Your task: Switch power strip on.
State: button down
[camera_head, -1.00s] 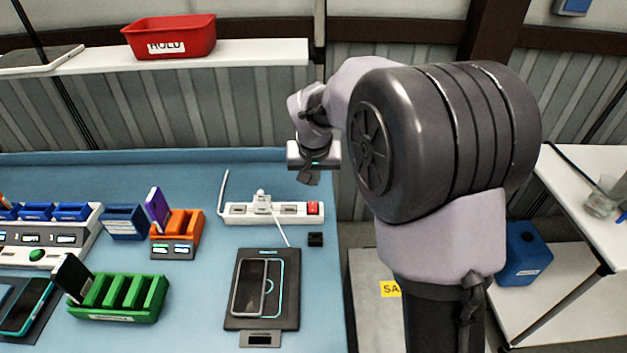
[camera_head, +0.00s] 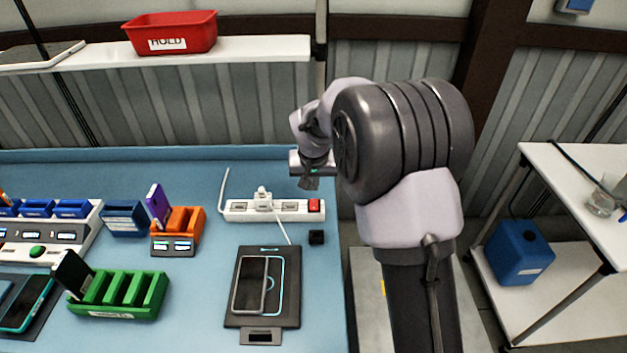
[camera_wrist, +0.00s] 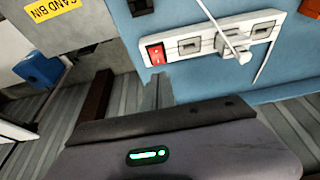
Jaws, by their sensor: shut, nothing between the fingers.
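The white power strip (camera_head: 290,217) lies on the blue bench mat near its right edge, with a white plug and cord in it. Its red rocker switch (camera_head: 314,205) is at the right end. In the wrist view the strip (camera_wrist: 263,26) is at the upper right and the red switch (camera_wrist: 156,54) at its left end. I cannot tell which way the rocker is pressed. My gripper (camera_head: 309,184) is shut and empty, above and behind the switch end, apart from it. In the wrist view my grey fingers (camera_wrist: 158,92) show just below the switch.
A small black cube (camera_head: 316,237) sits just in front of the switch end. A phone (camera_head: 249,285) lies on a black pad (camera_head: 286,313) in front. An orange holder (camera_head: 187,226) and green rack (camera_head: 130,306) stand left. A shelf with a red bin (camera_head: 197,40) is behind.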

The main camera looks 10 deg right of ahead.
aim_at(313, 201)
jog(key=x, duration=0.2)
jog(key=b+x, duration=0.1)
jog(key=x, duration=0.4)
jog(key=shift+s+f+b, duration=0.15)
jog(key=shift+s+b, duration=0.2)
jog(key=shift+s, duration=0.05)
jog(key=shift+f, duration=0.1)
